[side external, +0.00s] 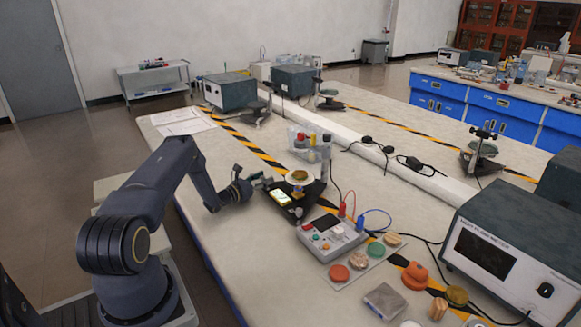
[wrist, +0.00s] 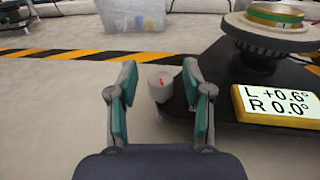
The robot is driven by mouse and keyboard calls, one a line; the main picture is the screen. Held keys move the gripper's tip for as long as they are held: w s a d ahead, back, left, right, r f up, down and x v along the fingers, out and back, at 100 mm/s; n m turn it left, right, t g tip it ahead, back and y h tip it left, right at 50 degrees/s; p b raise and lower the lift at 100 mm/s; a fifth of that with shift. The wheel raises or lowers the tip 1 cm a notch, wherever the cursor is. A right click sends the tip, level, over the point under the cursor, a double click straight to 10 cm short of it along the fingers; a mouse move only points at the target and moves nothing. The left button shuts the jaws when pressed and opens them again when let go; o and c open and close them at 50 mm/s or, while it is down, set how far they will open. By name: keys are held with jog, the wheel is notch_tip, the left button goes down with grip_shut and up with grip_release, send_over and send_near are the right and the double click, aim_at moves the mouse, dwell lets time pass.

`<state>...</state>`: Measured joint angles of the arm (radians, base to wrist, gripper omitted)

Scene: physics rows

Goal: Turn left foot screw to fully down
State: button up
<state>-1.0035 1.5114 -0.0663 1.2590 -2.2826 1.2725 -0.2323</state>
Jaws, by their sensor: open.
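My gripper (wrist: 158,72) is open, with one finger on each side of the screw in the picture; I see no clear contact. A yellow-framed display (wrist: 276,105) on the plate reads L +0.6° and R 0.0°. In the side view my gripper (side external: 259,182) is at the plate's left side, and I cannot make out this screw there.
A round platform (wrist: 268,32) stands on the plate at the right. A clear bin (wrist: 132,16) stands behind. A grey control box (side external: 330,238) with cables and several coloured discs lie in front of the plate. The bench left of the plate is clear.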

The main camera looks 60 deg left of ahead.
jog(key=s, duration=0.4)
jog(key=s+d, duration=0.1)
jog(key=s, duration=0.3)
jog(key=s+d, duration=0.1)
jog(key=s, duration=0.2)
jog(key=shift+s+d, duration=0.1)
jog(key=shift+s, duration=0.3)
